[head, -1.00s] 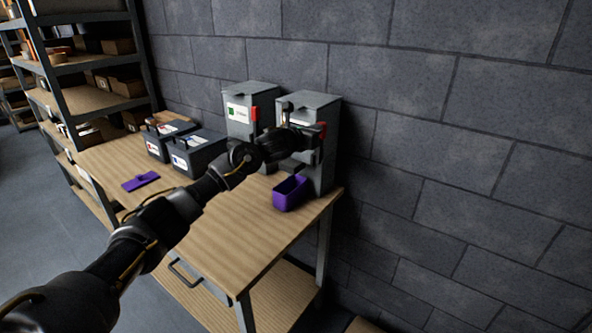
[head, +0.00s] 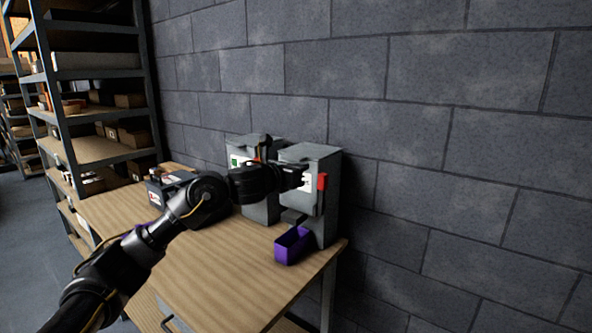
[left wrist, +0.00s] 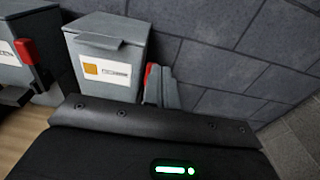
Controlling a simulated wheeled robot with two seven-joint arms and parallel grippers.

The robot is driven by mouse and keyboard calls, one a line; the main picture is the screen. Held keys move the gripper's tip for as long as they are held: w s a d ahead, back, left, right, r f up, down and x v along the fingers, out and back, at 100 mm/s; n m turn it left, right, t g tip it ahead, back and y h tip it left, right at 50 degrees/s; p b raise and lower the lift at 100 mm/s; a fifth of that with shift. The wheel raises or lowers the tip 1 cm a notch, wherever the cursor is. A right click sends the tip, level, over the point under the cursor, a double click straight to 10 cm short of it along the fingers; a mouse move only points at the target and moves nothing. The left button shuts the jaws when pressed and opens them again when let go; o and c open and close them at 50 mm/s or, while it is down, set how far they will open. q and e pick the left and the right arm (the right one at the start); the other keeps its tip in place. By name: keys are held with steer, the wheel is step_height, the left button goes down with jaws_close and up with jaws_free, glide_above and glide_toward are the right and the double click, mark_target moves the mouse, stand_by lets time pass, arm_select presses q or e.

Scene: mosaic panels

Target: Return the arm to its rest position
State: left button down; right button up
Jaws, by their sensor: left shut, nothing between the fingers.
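My left arm comes in from the lower left of the head view. Its gripper (head: 300,180) is shut and empty, in front of the right grey dispenser (head: 313,155) and just left of that dispenser's red lever (head: 322,182). I cannot tell whether it touches the dispenser. In the left wrist view, my black gripper body with a green light fills the bottom. A grey dispenser with an orange label (left wrist: 105,72) stands beyond it. My right gripper is not in view.
A purple bin (head: 292,248) stands below the right dispenser on the wooden table (head: 235,275). A second grey dispenser (head: 240,145) and a dark box (head: 168,184) stand to its left. Shelves (head: 95,150) are at left, and a block wall (head: 440,150) is behind.

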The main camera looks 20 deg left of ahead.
arm_select(q)
steer(key=shift+s+a+r, duration=0.3)
steer(key=shift+s+r, duration=0.4)
steer(key=shift+r, duration=0.05)
